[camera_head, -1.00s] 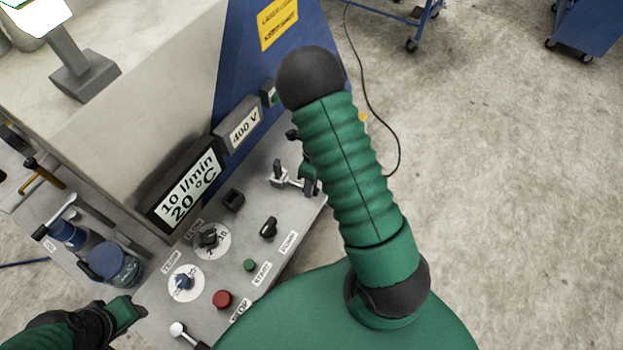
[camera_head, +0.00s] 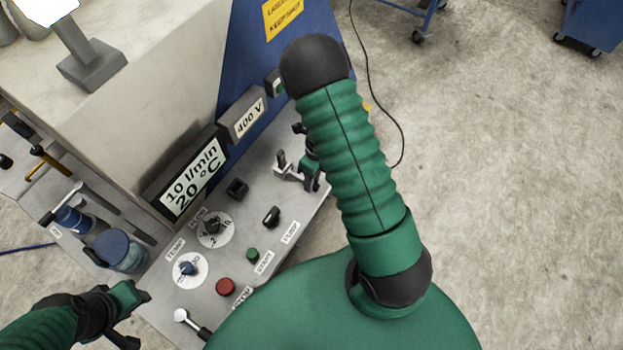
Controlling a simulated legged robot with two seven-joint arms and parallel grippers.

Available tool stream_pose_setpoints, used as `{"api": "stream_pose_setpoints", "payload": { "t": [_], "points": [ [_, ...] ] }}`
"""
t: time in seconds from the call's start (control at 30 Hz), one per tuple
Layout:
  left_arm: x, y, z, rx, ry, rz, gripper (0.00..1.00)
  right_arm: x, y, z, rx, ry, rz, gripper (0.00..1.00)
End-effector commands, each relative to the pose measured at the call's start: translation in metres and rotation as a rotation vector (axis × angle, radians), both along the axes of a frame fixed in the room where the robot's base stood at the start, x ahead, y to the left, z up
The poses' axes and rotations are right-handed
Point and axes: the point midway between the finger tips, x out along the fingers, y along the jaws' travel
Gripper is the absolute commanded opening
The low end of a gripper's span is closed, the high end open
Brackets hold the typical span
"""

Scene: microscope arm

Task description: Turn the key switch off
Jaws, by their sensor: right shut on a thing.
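The sloping grey control panel (camera_head: 205,287) lies in the left half of the head view. My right gripper (camera_head: 298,165) is at its far right edge, partly hidden behind my green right arm (camera_head: 345,150). It is shut on a small grey and dark fitting (camera_head: 283,168), which looks like the key switch. Its jaws cover much of the fitting, so I cannot read which way it is turned. My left gripper (camera_head: 137,316) is at the lower left, beside the panel's near edge. Its fingers look apart, with nothing seen between them.
The panel holds a flow dial (camera_head: 212,228), a temp dial (camera_head: 188,269), a red button (camera_head: 225,286), a green button (camera_head: 253,253) and a black pump switch (camera_head: 271,216). Displays (camera_head: 192,177) stand behind. A blue jar (camera_head: 118,250) stands left. Open floor lies right.

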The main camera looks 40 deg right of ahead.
Motion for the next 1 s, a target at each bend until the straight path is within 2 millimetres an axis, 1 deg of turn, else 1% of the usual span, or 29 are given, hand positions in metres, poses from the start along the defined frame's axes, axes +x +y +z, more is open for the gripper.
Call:
{"api": "stream_pose_setpoints", "payload": {
  "t": [0.03,0.1,0.2,0.47,0.57,0.67,0.77,0.8,1.0],
  "points": [
    [0.0,0.0,0.0,0.0,0.0,0.0,0.36,-0.003,0.0,-0.001,0.002,0.007,-0.003,0.26],
    [0.0,0.0,0.0,0.0,0.0,0.0,0.36,-0.003,0.0,-0.001,0.002,0.007,-0.003,0.35],
    [0.0,0.0,0.0,0.0,0.0,0.0,0.36,-0.002,0.0,-0.001,0.002,0.005,-0.002,0.46],
    [0.0,0.0,0.0,0.0,0.0,0.0,0.36,-0.001,0.0,0.0,0.001,0.003,-0.001,0.46],
    [0.0,0.0,0.0,0.0,0.0,0.0,0.36,0.001,-0.001,0.005,0.001,0.0,0.0,0.46],
    [0.0,0.0,0.0,0.0,0.0,0.0,0.36,0.002,-0.004,0.022,0.0,-0.002,0.001,0.46],
    [0.0,0.0,0.0,0.0,0.0,0.0,0.36,0.004,-0.009,0.049,-0.001,-0.005,0.001,0.46],
    [0.0,0.0,0.0,0.0,0.0,0.0,0.36,0.004,-0.012,0.06,-0.001,-0.004,0.001,0.46],
    [0.0,0.0,0.0,0.0,0.0,0.0,0.36,0.008,-0.024,0.118,0.0,-0.003,-0.001,0.46]
  ]
}}
